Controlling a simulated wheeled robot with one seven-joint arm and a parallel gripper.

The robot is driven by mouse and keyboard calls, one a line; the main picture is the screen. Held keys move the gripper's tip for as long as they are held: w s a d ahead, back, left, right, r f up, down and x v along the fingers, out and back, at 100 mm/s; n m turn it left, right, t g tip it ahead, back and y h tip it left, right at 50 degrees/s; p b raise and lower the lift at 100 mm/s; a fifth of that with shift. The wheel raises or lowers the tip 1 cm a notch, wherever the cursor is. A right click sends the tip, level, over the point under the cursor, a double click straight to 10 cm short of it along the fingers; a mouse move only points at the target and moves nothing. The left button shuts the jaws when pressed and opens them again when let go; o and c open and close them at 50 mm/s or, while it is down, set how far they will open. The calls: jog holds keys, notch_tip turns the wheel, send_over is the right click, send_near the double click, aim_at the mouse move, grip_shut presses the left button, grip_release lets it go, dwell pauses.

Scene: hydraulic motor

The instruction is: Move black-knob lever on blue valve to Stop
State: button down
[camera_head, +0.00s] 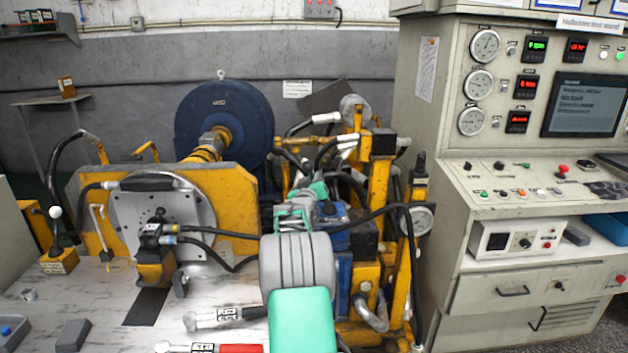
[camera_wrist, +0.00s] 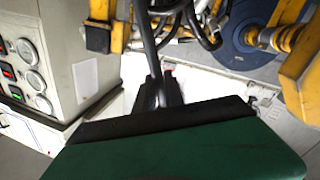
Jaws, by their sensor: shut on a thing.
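The blue valve (camera_head: 336,238) sits on the yellow-framed hydraulic stand, right of centre in the head view, partly hidden behind my arm. My gripper (camera_head: 318,190) reaches in at the valve's upper side. In the wrist view my gripper (camera_wrist: 160,94) is shut on a thin dark rod, the lever (camera_wrist: 147,40), which runs up and away from between the fingers. The lever's black knob cannot be made out; my gripper hides that end. The valve itself and any Stop marking are not clear in the wrist view.
Black hoses and yellow posts (camera_head: 379,190) crowd around the gripper. A pressure gauge (camera_head: 418,219) and the control cabinet (camera_head: 425,130) stand to the right. The yellow motor plate (camera_head: 240,190) and blue disc (camera_head: 223,115) are left. Torque wrenches (camera_head: 222,316) lie on the bench.

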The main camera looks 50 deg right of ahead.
dwell(0.7)
jog(key=shift+s+d+m+b, duration=0.35)
jog(key=shift+m+b, duration=0.05)
jog(key=shift+b, duration=0.55)
jog(key=s+d+m+b, duration=0.1)
jog(key=m, duration=0.1)
jog(key=s+d+r+m+y+b, duration=0.1)
jog(key=s+b, duration=0.1)
jog(key=shift+s+d+r+m, duration=0.1)
jog(key=shift+d+m, duration=0.3)
jog(key=c, duration=1.4)
grip_release()
jog(key=shift+c, duration=0.2)
jog(key=shift+a+b, duration=0.1)
jog(key=shift+b, duration=0.2)
